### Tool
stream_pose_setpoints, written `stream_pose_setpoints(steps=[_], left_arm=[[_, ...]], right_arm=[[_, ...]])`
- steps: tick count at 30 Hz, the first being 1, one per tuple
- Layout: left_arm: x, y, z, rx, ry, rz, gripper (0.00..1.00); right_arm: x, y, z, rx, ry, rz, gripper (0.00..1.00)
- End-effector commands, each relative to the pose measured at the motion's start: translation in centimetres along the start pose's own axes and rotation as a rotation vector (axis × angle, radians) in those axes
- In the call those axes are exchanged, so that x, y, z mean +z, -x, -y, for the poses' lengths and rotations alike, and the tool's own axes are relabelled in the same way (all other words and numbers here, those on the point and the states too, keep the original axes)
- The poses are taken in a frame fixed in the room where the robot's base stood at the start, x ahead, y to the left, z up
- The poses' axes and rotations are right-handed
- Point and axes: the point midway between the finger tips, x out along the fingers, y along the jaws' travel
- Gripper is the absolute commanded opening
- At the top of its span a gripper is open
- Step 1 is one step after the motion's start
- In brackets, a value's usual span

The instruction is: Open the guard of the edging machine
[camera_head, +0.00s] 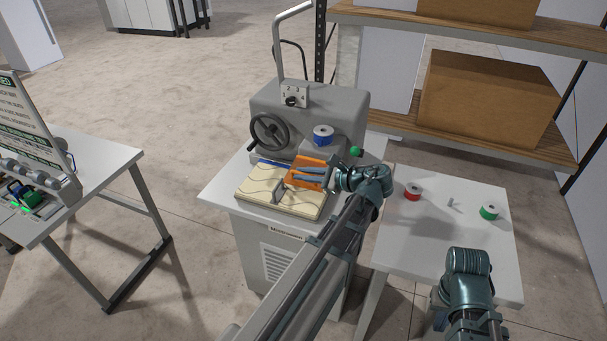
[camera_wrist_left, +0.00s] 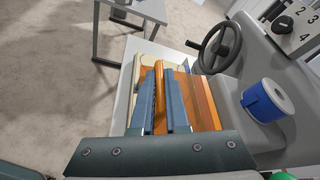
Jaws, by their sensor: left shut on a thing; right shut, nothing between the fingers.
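The edging machine (camera_head: 318,102) is a grey body with a handwheel, on a white cabinet. Its orange guard (camera_head: 312,159) is over the right rear part of the cream work plate (camera_head: 255,194); it also shows in the left wrist view (camera_wrist_left: 205,105). My left gripper (camera_head: 309,177) reaches in from the right. In the left wrist view its blue fingers (camera_wrist_left: 163,95) are shut around an orange bar of the guard. How far the guard is tilted is hard to tell. My right gripper (camera_head: 440,319) is low at the right, apart from the machine, shut and empty; its fingers are mostly hidden.
A blue spool (camera_head: 323,135) sits on the machine, beside a green knob (camera_head: 355,152). A white side table (camera_head: 450,185) holds a red spool (camera_head: 412,193) and a green spool (camera_head: 489,212). A shelf with boxes stands behind. Another table (camera_head: 90,165) is at left, with clear floor between.

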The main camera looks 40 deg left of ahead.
Motion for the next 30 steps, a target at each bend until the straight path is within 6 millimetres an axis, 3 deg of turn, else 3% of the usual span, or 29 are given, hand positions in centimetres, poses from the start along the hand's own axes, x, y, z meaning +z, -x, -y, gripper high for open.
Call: stream_pose_setpoints(steps=[21,22,24,30], left_arm=[[0.41,0.18,0.68,-0.002,0.004,0.000,0.00],[0.41,0.18,0.68,-0.002,0.004,0.000,0.14],[0.41,0.18,0.67,-0.002,0.003,0.000,0.25],[0.44,0.19,0.62,-0.001,0.003,0.000,0.25]], right_arm=[[0.04,0.70,-0.07,0.000,0.000,0.000,0.00],[0.04,0.70,-0.07,0.000,0.000,0.000,0.00],[0.04,0.70,-0.07,0.000,0.000,0.000,0.00],[0.04,0.70,-0.07,0.000,0.000,0.000,0.00]])
